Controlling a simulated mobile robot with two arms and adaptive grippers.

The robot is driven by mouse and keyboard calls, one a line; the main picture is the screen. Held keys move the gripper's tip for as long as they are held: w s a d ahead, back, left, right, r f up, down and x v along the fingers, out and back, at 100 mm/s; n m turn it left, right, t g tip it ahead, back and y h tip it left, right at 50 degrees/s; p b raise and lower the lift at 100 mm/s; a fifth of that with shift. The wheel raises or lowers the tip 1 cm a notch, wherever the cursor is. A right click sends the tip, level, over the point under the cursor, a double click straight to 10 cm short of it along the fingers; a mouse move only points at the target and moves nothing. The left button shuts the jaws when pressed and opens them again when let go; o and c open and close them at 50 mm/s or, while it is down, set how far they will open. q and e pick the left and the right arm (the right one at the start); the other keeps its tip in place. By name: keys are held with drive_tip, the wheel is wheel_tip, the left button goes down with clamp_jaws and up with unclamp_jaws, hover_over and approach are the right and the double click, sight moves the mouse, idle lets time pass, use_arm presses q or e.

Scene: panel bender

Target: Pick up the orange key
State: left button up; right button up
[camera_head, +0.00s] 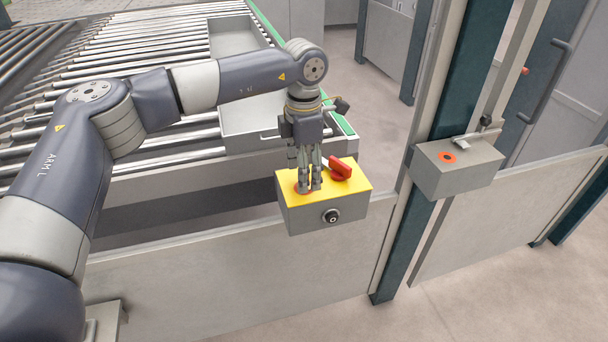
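My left gripper (308,187) points straight down at the box with a yellow top (288,182). Its fingertips are at the yellow surface, over an orange-red round patch (297,187) that they partly cover. The fingers are close together; I cannot see whether anything is between them. I cannot clearly make out an orange key; it may be hidden by the fingers. A red handle (341,171) stands on the yellow top, just right of the fingers. A black round knob (331,216) is on the box's front. My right gripper is not in view.
A grey box (455,172) with an orange ring (447,157) around a dark centre is mounted on the post at right. Grey trays (235,38) lie on the roller conveyor (130,45) behind my arm. A grey panel (240,280) stands below the yellow-topped box.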

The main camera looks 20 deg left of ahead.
use_arm(q)
drive_tip(key=c, duration=0.4)
drive_tip(key=shift+s, duration=0.1)
drive_tip(key=c, duration=0.8)
drive_tip(key=shift+o, duration=0.2)
drive_tip(key=shift+r, duration=0.1)
drive_tip(key=shift+r+b, duration=0.4)
wheel_tip(320, 180, up, 2)
drive_tip(key=shift+r+b, duration=0.15)
drive_tip(key=shift+b, duration=0.55)
drive_tip(key=s+d+r+b, duration=0.2)
drive_tip(key=s+d+b, duration=0.3)
drive_tip(key=s+d, duration=0.5)
drive_tip(key=shift+d, duration=1.2)
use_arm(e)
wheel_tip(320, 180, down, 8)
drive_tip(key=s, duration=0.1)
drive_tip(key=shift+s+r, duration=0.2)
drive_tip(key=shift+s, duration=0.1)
use_arm(q)
drive_tip(key=shift+s+a+f, duration=0.1)
drive_tip(key=shift+f, duration=0.05)
